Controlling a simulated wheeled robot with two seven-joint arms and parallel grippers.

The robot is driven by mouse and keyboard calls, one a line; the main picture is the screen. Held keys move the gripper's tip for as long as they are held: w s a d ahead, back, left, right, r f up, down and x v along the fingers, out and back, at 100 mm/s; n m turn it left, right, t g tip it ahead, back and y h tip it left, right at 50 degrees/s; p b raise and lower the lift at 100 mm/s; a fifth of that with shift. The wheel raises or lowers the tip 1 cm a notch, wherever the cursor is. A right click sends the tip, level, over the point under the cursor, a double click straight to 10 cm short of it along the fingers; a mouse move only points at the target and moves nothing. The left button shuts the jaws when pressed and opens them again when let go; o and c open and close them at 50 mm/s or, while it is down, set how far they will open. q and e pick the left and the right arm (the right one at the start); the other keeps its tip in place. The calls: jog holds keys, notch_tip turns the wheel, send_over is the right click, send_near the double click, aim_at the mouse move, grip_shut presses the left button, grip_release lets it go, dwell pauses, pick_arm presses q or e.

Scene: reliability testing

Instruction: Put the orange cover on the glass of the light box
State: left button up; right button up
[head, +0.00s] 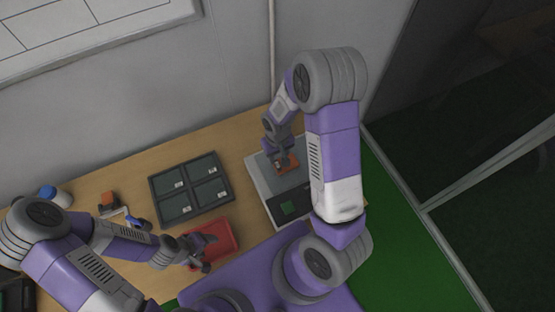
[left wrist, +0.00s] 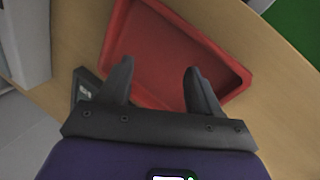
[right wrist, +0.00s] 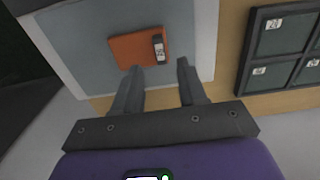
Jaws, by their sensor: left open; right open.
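The light box (head: 262,188) stands at the right of the table, with a grey glass top (right wrist: 85,50) and a dark panel with a green screen (head: 289,207) at its near end. The orange cover (right wrist: 128,49) lies on the glass in the right wrist view, with a small dark labelled piece at one end; it also shows in the head view (head: 291,168). My right gripper (right wrist: 157,65) is open, its fingertips just beside the cover's edge. My left gripper (left wrist: 158,68) is open and empty above the red tray (left wrist: 228,68).
A dark tray with several labelled compartments (head: 190,190) lies left of the light box. An orange-and-black object (head: 109,200), a blue-handled item (head: 133,222) and a blue-topped white container (head: 55,195) are at the left. A wall runs behind the table.

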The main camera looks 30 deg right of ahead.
aim_at(278, 165)
notch_tip(278, 165, up, 6)
jog(key=shift+r, duration=0.15)
jog(key=shift+p, duration=0.3)
